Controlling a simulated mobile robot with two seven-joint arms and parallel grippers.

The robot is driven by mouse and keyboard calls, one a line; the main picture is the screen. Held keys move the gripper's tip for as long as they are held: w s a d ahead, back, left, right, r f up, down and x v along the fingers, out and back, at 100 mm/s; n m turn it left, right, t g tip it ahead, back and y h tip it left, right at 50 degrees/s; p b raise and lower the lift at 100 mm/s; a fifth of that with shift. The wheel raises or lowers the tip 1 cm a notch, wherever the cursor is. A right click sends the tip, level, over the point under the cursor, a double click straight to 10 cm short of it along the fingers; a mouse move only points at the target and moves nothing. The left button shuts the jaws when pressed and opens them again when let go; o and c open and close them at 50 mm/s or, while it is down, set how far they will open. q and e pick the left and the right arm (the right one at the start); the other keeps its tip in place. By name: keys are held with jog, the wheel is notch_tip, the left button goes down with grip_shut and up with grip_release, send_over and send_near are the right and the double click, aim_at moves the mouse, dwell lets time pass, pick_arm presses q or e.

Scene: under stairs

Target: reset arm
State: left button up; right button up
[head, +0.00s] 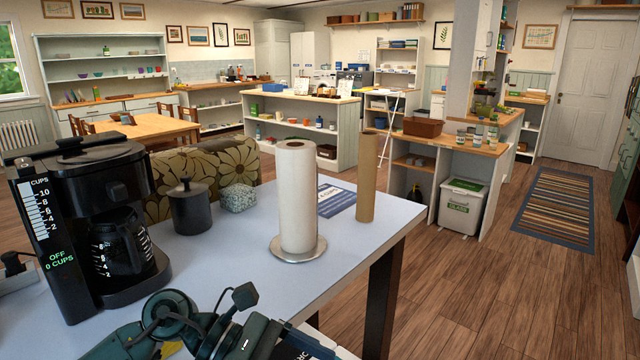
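Dark green and black parts of my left arm and gripper (205,322) show at the bottom edge, left of the middle, in front of the white table (232,268). The lower part is cut off by the picture edge. The fingers are not clear enough to tell open from shut, and I see no object held. My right arm and gripper are not in view.
On the table stand a black coffee maker (75,215), a black lidded canister (190,208), a patterned box (237,198), a paper towel roll (297,195) and an upright brown cardboard tube (367,178). A blue printed sheet (334,200) lies behind.

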pick_arm(q)
notch_tip(320, 180, up, 5)
jog(key=w+d+n+t+h+p, duration=0.15)
jog(key=n+t+h, duration=0.7)
jog(key=n, duration=0.85)
jog(key=a+f+n+t+y+p, duration=0.1)
jog(key=a+f+n+t+y, duration=0.55)
jog(key=n, duration=0.85)
jog(key=a+f+n+t+y+p, duration=0.1)
jog(key=a+f+n+t+y, duration=0.3)
jog(key=f+n+y, duration=0.75)
jog(key=s+a+f+n+g, duration=0.3)
jog(key=s+f+n+g, duration=0.2)
jog(key=s+f+n, duration=0.3)
jog(key=shift+s+f+n, duration=0.15)
jog(key=shift+s+n, duration=0.25)
jog(key=shift+n, duration=0.75)
